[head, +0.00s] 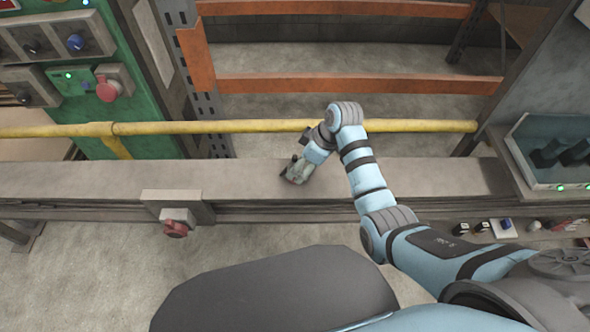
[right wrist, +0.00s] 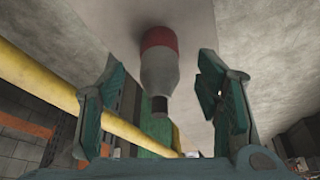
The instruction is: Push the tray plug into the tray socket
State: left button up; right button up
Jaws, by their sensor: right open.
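The tray plug shows in the right wrist view as a grey body (right wrist: 159,75) with a red end and a dark tip. It lies against the pale tray surface, between the fingers but apart from both of them. My right gripper (right wrist: 165,100) is open around it. In the head view my right gripper (head: 290,172) is low over the grey tray beam (head: 250,178) and hides the plug. A grey box with a red socket (head: 175,228), which looks like the tray socket, is on the beam's front side, left of the gripper. My left gripper is not in view.
A yellow pipe (head: 240,126) runs behind the beam. A green panel (head: 135,80) with switches and a red connector (head: 108,90) stands at the left. An open case (head: 550,150) is at the right. The beam between gripper and socket box is clear.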

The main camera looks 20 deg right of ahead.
jog(key=b+x, duration=0.1)
jog(key=x, duration=0.3)
jog(key=shift+w+a, duration=0.2)
jog(key=shift+a, duration=0.05)
jog(key=c, duration=1.2)
